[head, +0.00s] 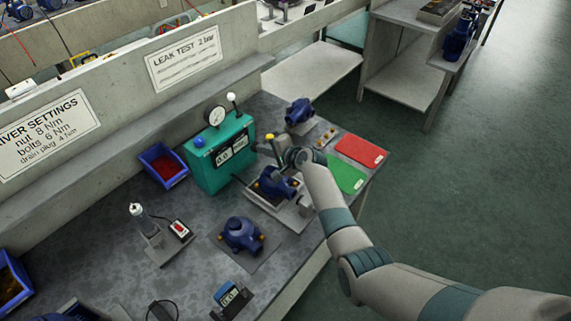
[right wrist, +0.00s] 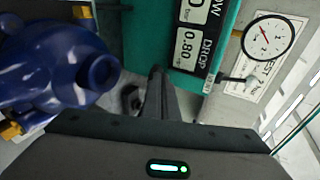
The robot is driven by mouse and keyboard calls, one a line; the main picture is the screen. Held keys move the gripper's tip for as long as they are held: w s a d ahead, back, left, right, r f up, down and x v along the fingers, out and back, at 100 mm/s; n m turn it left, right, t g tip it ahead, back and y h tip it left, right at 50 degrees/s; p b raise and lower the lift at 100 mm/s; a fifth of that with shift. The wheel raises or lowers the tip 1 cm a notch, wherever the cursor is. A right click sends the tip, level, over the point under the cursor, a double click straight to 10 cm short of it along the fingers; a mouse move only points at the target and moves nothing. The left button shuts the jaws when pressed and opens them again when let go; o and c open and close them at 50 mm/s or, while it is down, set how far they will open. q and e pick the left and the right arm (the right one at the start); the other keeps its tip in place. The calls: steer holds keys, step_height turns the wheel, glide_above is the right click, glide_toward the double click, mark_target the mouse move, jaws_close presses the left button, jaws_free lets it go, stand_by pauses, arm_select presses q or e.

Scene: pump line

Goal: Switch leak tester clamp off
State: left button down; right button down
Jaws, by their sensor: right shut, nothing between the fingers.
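The teal leak tester (head: 208,172) stands on the workbench against the back wall, with a round gauge (head: 216,116), digital displays and a white-ball lever (head: 231,98) on top. A blue pump (head: 274,181) sits in the clamp fixture in front of it, beneath a yellow-topped part (head: 269,137). My right gripper (head: 276,150) is beside this upper part of the fixture, partly hidden by its own wrist. In the right wrist view its fingers (right wrist: 157,80) are shut and empty, with the pump (right wrist: 60,65) to the left and the tester displays (right wrist: 187,48) ahead. Contact is unclear.
A red mat (head: 359,150) and a green mat (head: 344,175) lie at the bench's right edge. Other blue pumps stand behind (head: 299,112) and in front (head: 241,234). A blue bin (head: 163,166) with red parts is left of the tester.

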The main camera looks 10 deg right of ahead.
arm_select(q)
step_height(320, 180, down, 2)
steer(key=shift+d+f+b, duration=0.1)
steer(key=shift+f+b, duration=0.1)
steer(key=shift+b, duration=0.75)
arm_select(e)
steer(key=w, duration=0.3)
arm_select(q)
steer(key=shift+r, duration=0.1)
